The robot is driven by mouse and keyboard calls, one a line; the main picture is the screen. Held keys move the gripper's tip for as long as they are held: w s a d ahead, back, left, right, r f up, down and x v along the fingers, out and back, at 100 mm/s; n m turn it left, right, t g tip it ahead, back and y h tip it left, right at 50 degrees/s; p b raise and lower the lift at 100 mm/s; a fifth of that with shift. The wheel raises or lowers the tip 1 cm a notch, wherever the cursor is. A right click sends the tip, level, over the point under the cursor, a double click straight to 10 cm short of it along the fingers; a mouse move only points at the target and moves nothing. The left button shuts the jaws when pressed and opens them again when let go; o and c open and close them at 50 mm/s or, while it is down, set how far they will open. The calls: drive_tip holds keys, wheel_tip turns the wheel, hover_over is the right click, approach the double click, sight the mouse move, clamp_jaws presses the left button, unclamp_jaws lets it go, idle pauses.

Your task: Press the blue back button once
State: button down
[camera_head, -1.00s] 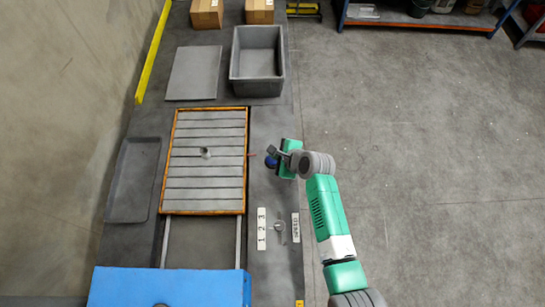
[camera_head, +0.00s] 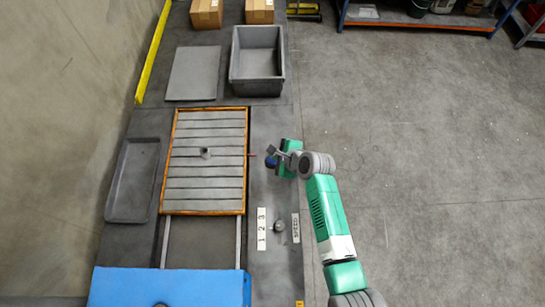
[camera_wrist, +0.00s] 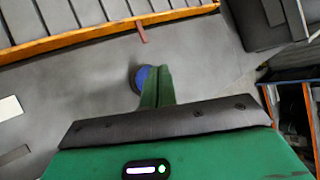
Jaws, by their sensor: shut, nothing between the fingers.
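The blue button (camera_wrist: 139,80) shows in the wrist view as a round blue dome on the grey bench, partly hidden behind my fingertips. In the head view the blue button (camera_head: 270,163) shows at the left of my gripper. My gripper (camera_wrist: 157,72) is shut, with its two green fingers together and nothing between them. The fingertips overlap the right part of the button in the wrist view. I cannot tell whether they touch it. In the head view my gripper (camera_head: 276,161) is over the right part of the bench.
A slatted tray with an orange frame (camera_head: 246,190) lies left of the button. A small red lever (camera_wrist: 142,32) sticks out from its edge. A dial (camera_head: 279,226) with number labels (camera_head: 261,229) is nearer. A grey bin (camera_head: 257,91) stands farther off.

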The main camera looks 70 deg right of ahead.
drive_tip(key=shift+f, duration=0.1)
idle(0.3)
drive_tip(key=shift+f, duration=0.35)
